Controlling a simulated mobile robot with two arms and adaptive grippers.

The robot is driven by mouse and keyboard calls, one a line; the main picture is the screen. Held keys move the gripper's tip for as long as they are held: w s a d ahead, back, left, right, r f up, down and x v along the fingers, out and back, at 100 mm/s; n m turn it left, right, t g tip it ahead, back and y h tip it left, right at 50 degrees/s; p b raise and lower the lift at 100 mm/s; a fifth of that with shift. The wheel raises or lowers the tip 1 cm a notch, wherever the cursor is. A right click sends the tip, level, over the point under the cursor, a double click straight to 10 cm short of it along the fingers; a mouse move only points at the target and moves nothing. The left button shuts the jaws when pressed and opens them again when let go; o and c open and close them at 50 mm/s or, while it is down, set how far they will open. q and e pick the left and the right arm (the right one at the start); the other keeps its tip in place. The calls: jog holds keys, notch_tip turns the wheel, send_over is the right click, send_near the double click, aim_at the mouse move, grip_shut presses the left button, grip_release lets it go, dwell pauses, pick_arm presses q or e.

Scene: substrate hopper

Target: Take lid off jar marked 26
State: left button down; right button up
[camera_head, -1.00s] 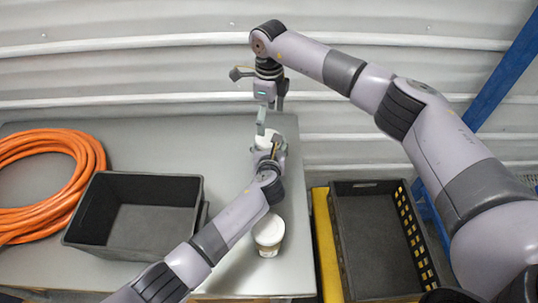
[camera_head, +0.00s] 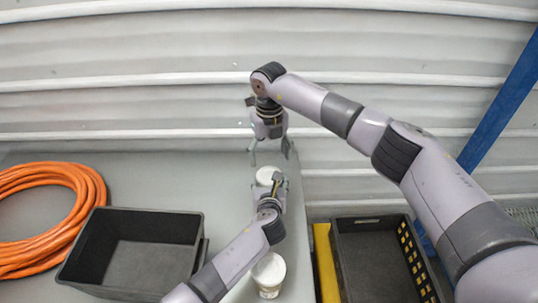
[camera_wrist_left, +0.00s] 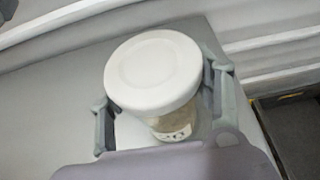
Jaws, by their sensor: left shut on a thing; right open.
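A jar with a white lid (camera_head: 268,174) stands near the right edge of the grey table. In the left wrist view its lid (camera_wrist_left: 153,73) sits on the clear jar body (camera_wrist_left: 172,128), which bears a dark mark partly hidden and too unclear to read. My left gripper (camera_wrist_left: 163,112) is shut around the jar body, below the lid. It also shows in the head view (camera_head: 269,188). My right gripper (camera_head: 269,150) is open and empty, pointing down just above the lid, with its fingers spread to either side.
A second white-lidded jar (camera_head: 269,274) stands nearer on the table. A black bin (camera_head: 75,262) and a coiled orange hose (camera_head: 60,173) lie to the left. A black crate (camera_head: 345,275) stands off the table's right side. A corrugated wall is behind.

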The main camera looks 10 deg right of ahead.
aim_at(269, 175)
jog(key=m, duration=0.5)
jog(key=shift+m, duration=0.4)
jog(key=m, duration=0.5)
jog(key=shift+a+m, duration=0.1)
jog(key=shift+m, duration=0.2)
jog(key=m, duration=1)
jog(key=shift+m, duration=0.3)
jog(key=shift+f, duration=4.05)
jog(key=c, duration=1)
jog(key=o, duration=1.3)
